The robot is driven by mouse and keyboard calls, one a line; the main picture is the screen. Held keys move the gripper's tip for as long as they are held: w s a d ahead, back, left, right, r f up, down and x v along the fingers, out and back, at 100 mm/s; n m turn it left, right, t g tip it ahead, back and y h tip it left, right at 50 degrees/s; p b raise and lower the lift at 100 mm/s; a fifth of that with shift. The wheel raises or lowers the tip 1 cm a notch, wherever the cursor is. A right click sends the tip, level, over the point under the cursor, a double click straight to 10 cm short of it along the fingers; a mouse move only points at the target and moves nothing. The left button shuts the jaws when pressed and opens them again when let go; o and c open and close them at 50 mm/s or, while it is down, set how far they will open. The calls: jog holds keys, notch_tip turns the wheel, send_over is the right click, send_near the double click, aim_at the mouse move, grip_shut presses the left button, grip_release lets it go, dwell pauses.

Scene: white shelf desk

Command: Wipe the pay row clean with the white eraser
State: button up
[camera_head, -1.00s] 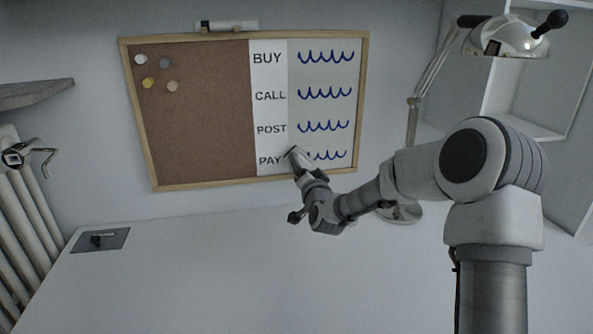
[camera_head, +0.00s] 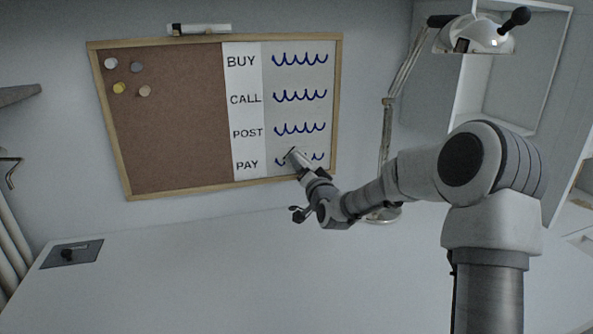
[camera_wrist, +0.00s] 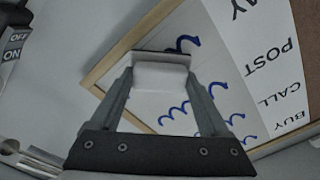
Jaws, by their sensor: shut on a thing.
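The white eraser (camera_wrist: 160,72) is held between the two fingers of my gripper (camera_wrist: 163,85) in the wrist view. In the head view my gripper (camera_head: 298,163) is at the pay row, right of the PAY label (camera_head: 247,165). Blue pay-row squiggle (camera_head: 317,157) shows on both sides of the gripper; its middle is hidden. A bit of blue mark (camera_wrist: 187,42) shows beside the eraser in the wrist view. I cannot tell whether the eraser touches the board (camera_head: 252,110).
The BUY, CALL and POST rows have blue squiggles above. A marker (camera_head: 199,29) sits on the board's top edge. A lamp (camera_head: 388,140) stands right of the board. A grey plate with a switch (camera_head: 70,254) lies on the desk at left. The desk middle is clear.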

jog(key=shift+w+d+r, duration=0.1)
jog(key=shift+w+d, duration=0.15)
jog(key=shift+d, duration=0.95)
jog(key=shift+w+d+f, duration=0.1)
jog(key=shift+w+d, duration=0.2)
jog(key=shift+d, duration=0.95)
jog(key=shift+w+d+r, duration=0.1)
jog(key=shift+w+d, duration=0.15)
jog(key=shift+d, duration=0.95)
jog(key=shift+w+d, duration=0.2)
jog(key=shift+d, duration=1)
jog(key=shift+s+a+b, duration=0.2)
jog(key=shift+a+b, duration=0.25)
jog(key=shift+a, duration=0.45)
jog(key=shift+s+a+b, duration=0.15)
jog(key=shift+a+b, duration=0.25)
jog(key=shift+a, duration=0.55)
jog(key=shift+s+a+b, duration=0.2)
jog(key=shift+a+b, duration=0.25)
jog(key=shift+a, duration=0.45)
jog(key=shift+s+a, duration=0.35)
jog(key=shift+a, duration=1.75)
jog(key=shift+s+a, duration=0.4)
jog(key=shift+a, duration=1.7)
jog(key=shift+s+a, duration=0.35)
jog(key=shift+a, duration=1.75)
jog(key=s+d, duration=0.1)
jog(key=s, duration=0.5)
jog(key=shift+d, duration=0.15)
